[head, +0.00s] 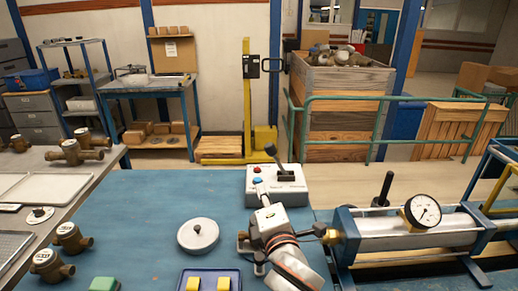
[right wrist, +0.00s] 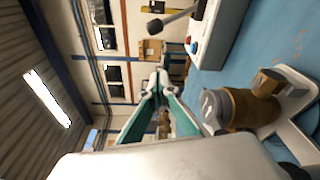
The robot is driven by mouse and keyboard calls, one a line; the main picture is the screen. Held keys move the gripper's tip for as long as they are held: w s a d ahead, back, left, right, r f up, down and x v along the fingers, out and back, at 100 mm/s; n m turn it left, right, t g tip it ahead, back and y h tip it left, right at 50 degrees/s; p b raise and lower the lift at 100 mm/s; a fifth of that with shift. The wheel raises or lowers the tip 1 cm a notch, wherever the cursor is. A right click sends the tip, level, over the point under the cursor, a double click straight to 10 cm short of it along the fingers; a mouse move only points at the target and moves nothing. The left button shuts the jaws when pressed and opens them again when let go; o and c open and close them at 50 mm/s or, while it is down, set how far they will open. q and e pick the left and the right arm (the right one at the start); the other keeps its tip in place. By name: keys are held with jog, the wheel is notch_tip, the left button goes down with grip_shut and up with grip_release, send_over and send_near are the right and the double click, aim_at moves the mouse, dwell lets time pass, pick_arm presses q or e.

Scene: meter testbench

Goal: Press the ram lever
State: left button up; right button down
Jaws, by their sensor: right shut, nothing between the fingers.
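A grey control box (head: 290,188) stands at the back edge of the blue bench, with a black-knobbed lever (head: 275,157) leaning up from it and a red and a blue button on its left. The box (right wrist: 215,35) and lever (right wrist: 172,21) also show at the top of the right wrist view. A second black upright handle (head: 383,188) stands by the gauge cylinder. My right gripper (head: 261,187) is shut and empty, just in front of the box, near the buttons and below the lever knob. In the wrist view its fingertips (right wrist: 157,84) meet, apart from the lever. My left gripper is out of view.
A brass meter (right wrist: 245,106) sits in a pale fixture beside my right gripper. The steel cylinder (head: 400,232) with a dial gauge (head: 422,211) lies to the right. A round grey lid (head: 198,236) and a blue tray (head: 208,272) are on the left. The bench's back left is clear.

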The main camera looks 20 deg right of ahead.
aim_at(277, 162)
jog(key=shift+s+r, duration=0.1)
jog(key=shift+s, duration=0.2)
jog(key=w, duration=0.6)
jog(key=w+d, duration=0.1)
jog(key=w, duration=0.6)
jog(key=w+d+f, duration=0.1)
jog(key=w, duration=0.6)
jog(key=shift+w, duration=0.15)
jog(key=d, duration=0.1)
jog(key=s+d+p, duration=0.1)
jog(key=r, duration=0.1)
jog(key=shift+s+d+p, duration=0.25)
jog(key=shift+d+p, duration=0.15)
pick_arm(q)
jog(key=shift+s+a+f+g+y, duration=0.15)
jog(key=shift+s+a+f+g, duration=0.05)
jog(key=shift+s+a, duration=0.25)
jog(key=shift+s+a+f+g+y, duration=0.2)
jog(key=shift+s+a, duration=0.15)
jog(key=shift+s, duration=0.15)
pick_arm(e)
jog(key=shift+s+d, duration=0.2)
jog(key=shift+d, duration=0.2)
jog(key=shift+w, duration=0.15)
